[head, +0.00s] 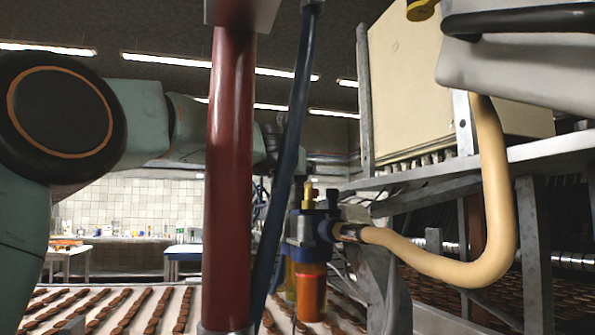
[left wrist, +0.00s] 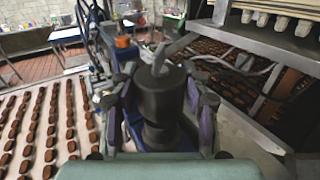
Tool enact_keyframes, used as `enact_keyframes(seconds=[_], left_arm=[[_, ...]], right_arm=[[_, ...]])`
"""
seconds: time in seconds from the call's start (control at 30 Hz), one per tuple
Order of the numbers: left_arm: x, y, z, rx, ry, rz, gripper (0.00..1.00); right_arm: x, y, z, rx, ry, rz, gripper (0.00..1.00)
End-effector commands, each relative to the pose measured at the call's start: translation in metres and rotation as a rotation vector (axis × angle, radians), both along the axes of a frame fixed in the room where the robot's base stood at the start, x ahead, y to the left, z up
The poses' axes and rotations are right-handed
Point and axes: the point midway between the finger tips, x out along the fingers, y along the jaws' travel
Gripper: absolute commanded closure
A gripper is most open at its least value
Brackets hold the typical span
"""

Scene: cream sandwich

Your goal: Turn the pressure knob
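My left arm comes in from the left and passes behind the red pipe. My left gripper, small and dark in the head view, is close above the knob; contact cannot be told. In the left wrist view my left gripper (left wrist: 160,70) has its fingers apart, with a dark cylinder between them. My right gripper is not in view.
The red pipe (head: 230,180) and a dark hose (head: 288,150) stand in front of my left arm. A cream hose (head: 450,270) runs from the regulator to the right. A metal machine frame (head: 530,260) fills the right. Conveyor rows of brown biscuits (head: 125,310) lie below.

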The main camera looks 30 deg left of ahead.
Motion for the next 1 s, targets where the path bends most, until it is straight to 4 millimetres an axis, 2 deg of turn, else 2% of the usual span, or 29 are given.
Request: enact_keyframes(seconds=[0.03,0.23,0.67,1.0], left_arm=[[0.0,0.0,0.001,0.0,-0.002,0.0,0.48],[0.0,0.0,0.0,0.0,0.0,0.0,0.31],[0.0,0.0,0.002,0.0,0.001,0.001,0.31],[0.0,0.0,0.023,-0.001,0.0,0.001,0.31]], right_arm=[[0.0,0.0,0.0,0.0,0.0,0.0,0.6],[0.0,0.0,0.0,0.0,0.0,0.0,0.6],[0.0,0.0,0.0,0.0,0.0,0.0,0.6],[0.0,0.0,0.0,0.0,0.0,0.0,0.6]])
